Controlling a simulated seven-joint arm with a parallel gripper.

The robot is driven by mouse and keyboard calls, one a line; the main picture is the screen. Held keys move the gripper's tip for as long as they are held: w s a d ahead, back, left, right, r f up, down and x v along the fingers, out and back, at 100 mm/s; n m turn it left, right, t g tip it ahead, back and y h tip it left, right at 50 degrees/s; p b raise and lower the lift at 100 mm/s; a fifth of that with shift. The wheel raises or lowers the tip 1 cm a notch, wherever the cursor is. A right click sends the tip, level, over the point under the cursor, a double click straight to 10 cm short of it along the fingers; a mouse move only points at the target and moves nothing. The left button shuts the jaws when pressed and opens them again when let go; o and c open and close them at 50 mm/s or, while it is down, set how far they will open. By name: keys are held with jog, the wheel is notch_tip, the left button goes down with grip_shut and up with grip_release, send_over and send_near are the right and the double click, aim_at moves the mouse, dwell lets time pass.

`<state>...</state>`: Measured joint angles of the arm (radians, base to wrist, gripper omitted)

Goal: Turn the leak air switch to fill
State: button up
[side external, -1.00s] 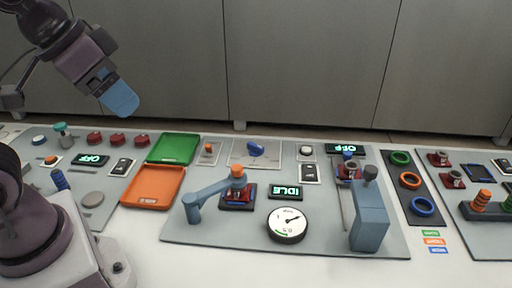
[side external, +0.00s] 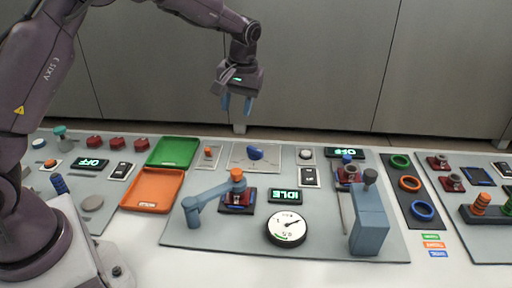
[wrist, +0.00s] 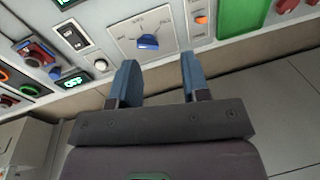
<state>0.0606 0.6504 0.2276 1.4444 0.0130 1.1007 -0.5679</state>
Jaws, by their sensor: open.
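The leak air switch looks to be the blue rotary knob (side external: 255,153) on a light plate (side external: 240,163) at the back middle of the panel. In the wrist view, the knob (wrist: 148,42) lies just beyond the fingers, with small labels on the plate around it. The label at its upper right seems to read fill. I cannot tell exactly which label the knob points at. My gripper (side external: 237,105) is open and empty, fingers down, above and slightly left of the knob and clear of it. Both blue fingers (wrist: 157,66) show apart in the wrist view.
An orange-tipped toggle (side external: 208,150) and the green tray (side external: 174,151) lie left of the knob. A white button (side external: 306,151) and a rocker switch (side external: 309,175) lie right. The blue crank arm (side external: 212,190) and gauge (side external: 287,226) stand in front. Cabinets close off the back.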

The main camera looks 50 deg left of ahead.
aim_at(255, 149)
jog(key=w+f+n+y, duration=0.3)
jog(key=w+f+n, duration=0.5)
jog(key=w+n, duration=0.35)
jog(key=shift+n, duration=0.85)
jog(key=x, duration=1.2)
jog(key=shift+s+a+f, duration=0.3)
jog(key=shift+s, duration=0.1)
grip_shut()
